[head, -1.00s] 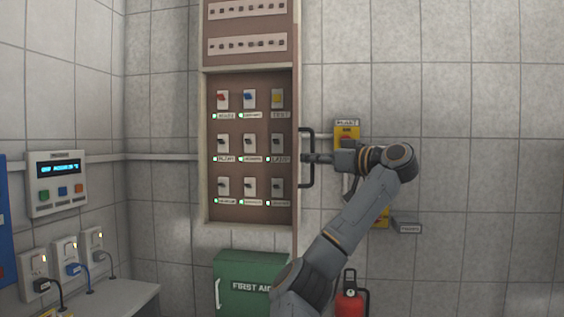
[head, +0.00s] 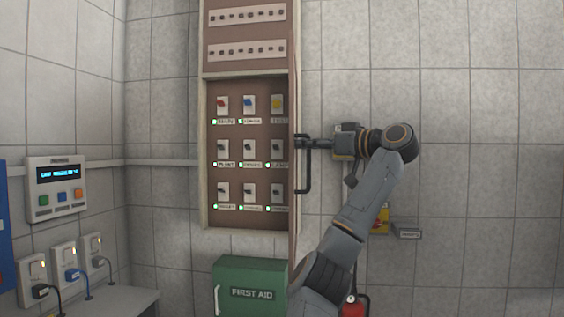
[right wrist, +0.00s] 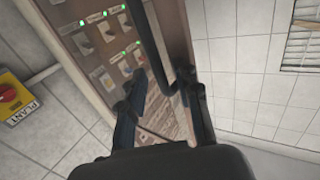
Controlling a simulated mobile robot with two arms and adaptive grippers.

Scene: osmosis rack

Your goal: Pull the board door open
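The board (head: 203,150) is a tall brown cabinet on the wall, with rows of switches visible inside. Its door (head: 294,215) stands out from the right edge, seen nearly edge-on. The black handle (head: 308,178) is on the door's right-facing side. My right gripper (head: 304,143) is at the upper part of the handle in the head view. In the right wrist view, its two fingers (right wrist: 164,100) are spread apart with the handle (right wrist: 152,55) between and just beyond them; firm contact cannot be seen. My left gripper is not in view.
A green first aid box (head: 250,285) hangs below the board. A red extinguisher (head: 351,306) is low behind my right arm. A control panel (head: 57,188) and sockets are on the left wall.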

